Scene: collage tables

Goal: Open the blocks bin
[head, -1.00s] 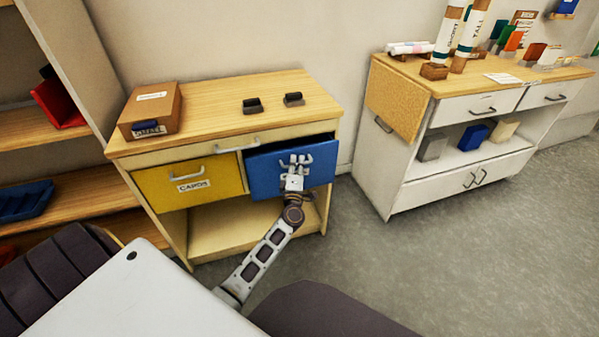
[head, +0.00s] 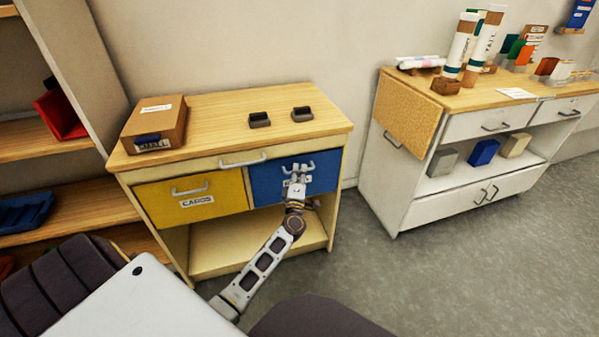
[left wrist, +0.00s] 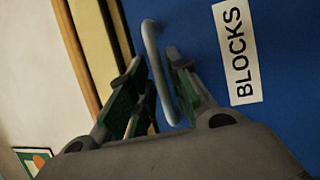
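The blue blocks bin (head: 265,185) sits in the right slot of the wooden cabinet, its front about flush with the yellow bin beside it. In the left wrist view its blue front (left wrist: 285,110) carries a white BLOCKS label (left wrist: 237,52) and a grey bar handle (left wrist: 155,55). My left gripper (head: 298,172) is at the bin's front. In the left wrist view its fingers (left wrist: 154,62) stand on either side of the handle, with some gap showing, so it looks open around the bar. My right gripper is not in view.
The yellow CARDS bin (head: 185,200) is to the left. A cardboard box (head: 155,125) and two small dark holders (head: 260,120) (head: 302,114) are on the cabinet top (head: 220,120). A white cabinet (head: 415,195) stands to the right, with bare floor (head: 400,275) in front.

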